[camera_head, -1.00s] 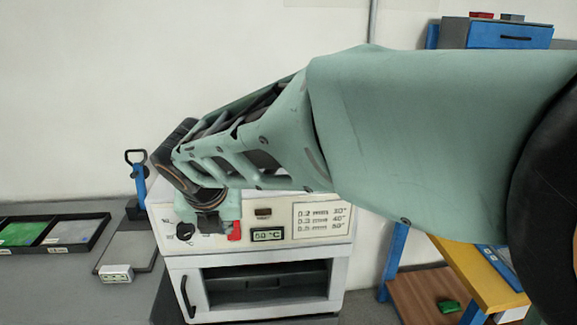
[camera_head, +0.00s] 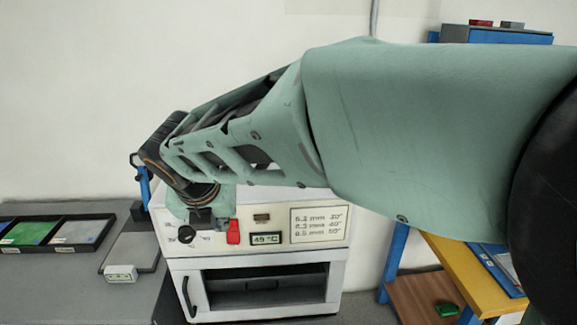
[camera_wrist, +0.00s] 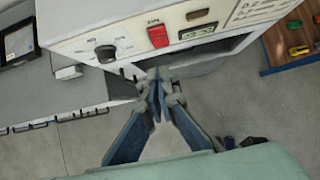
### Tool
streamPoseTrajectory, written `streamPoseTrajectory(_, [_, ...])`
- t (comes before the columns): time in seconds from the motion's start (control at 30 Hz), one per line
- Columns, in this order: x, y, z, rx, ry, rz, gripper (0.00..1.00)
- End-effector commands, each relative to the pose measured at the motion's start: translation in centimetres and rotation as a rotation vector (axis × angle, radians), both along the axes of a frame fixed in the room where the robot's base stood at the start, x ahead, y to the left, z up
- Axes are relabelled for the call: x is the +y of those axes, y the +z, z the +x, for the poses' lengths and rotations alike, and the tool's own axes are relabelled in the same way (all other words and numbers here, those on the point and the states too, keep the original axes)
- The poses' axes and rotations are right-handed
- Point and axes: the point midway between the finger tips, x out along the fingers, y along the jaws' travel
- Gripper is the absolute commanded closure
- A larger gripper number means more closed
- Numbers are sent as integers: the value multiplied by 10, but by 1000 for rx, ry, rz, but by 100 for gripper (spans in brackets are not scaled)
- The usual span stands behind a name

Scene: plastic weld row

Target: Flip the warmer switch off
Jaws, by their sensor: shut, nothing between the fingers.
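The warmer (camera_head: 330,262) is a white box oven with a control panel on its upper front. Its red switch (camera_head: 233,232) sits between a black dial (camera_head: 186,234) and a small display (camera_head: 267,239) that appears to read 49 °C. The red switch also shows in the wrist view (camera_wrist: 158,36), unobstructed, with the dial (camera_wrist: 105,53) to its left. My gripper (camera_wrist: 155,78) is shut and empty, its tips below the switch in that picture and apart from it. In the head view my wrist hangs over the panel's left part, and the fingertips are hard to make out.
A black tray with compartments (camera_head: 60,246) lies on the grey bench at left, near a small white block (camera_head: 121,273). A yellow and blue table (camera_head: 455,262) stands at right. The warmer's lower compartment (camera_head: 265,285) shows a dark interior.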

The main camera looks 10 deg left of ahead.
Motion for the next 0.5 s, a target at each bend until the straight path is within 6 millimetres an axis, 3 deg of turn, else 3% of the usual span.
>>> streamPoseTrajectory(0.2, [1,-14,4,12,-12,-4,100])
streamPoseTrajectory(0.5, [-1,-18,0,50,-10,-10,100])
